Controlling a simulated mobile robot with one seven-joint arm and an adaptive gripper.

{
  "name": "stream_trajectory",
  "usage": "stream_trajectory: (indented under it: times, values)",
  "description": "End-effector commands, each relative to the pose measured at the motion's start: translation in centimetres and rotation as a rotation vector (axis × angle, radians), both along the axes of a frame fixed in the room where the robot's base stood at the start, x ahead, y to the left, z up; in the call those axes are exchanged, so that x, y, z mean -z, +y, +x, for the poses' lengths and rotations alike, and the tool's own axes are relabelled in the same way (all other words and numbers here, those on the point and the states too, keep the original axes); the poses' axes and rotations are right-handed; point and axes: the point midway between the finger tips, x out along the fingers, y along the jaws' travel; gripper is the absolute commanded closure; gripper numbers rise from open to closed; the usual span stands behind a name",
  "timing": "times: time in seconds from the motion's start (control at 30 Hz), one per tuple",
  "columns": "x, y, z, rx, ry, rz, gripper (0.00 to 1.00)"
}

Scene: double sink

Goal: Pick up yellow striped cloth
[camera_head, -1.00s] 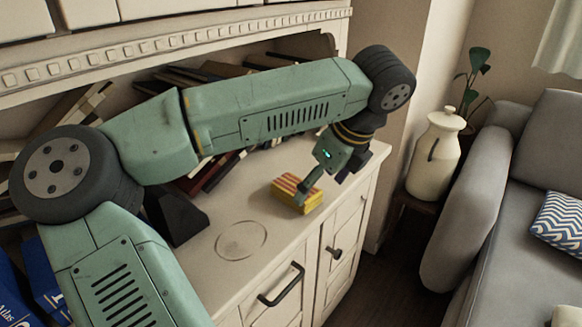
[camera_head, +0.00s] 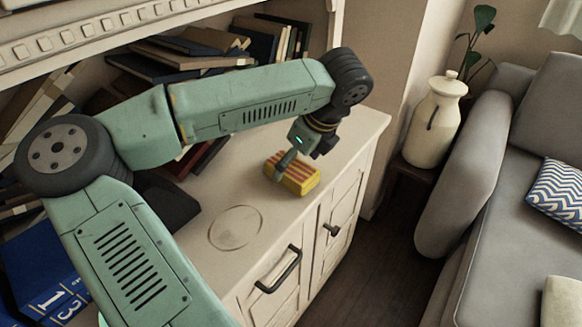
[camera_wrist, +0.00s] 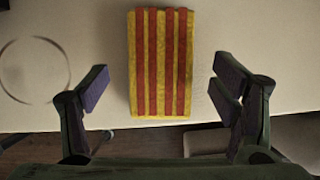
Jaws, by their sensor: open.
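The yellow striped cloth (camera_head: 296,175) is a folded block with red and yellow stripes. It lies on the cream cabinet top near its right end. In the wrist view the cloth (camera_wrist: 160,62) is at the upper middle, between and ahead of my two fingers. My gripper (camera_wrist: 160,92) is open, with one finger on each side of the cloth and a gap on both sides. In the head view my gripper (camera_head: 283,170) is over the cloth's left part. Whether the fingers reach down beside the cloth I cannot tell.
Books (camera_head: 190,50) lean and lie on the cabinet behind my arm. A faint ring mark (camera_head: 236,228) is on the bare top. The cabinet's front edge is close to the cloth. A white jar (camera_head: 434,122) and a grey sofa (camera_head: 520,150) stand to the right.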

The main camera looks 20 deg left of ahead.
Motion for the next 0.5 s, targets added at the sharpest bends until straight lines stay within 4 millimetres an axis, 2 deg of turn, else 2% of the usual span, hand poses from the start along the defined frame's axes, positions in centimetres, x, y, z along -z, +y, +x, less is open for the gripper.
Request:
stream_trajectory:
  times: [0.23, 0.5]
  values:
    - [2.7, 1.2, 0.6, 0.001, 0.001, -0.002, 0.20]
    - [3.0, 1.3, 0.7, 0.001, 0.000, -0.001, 0.21]
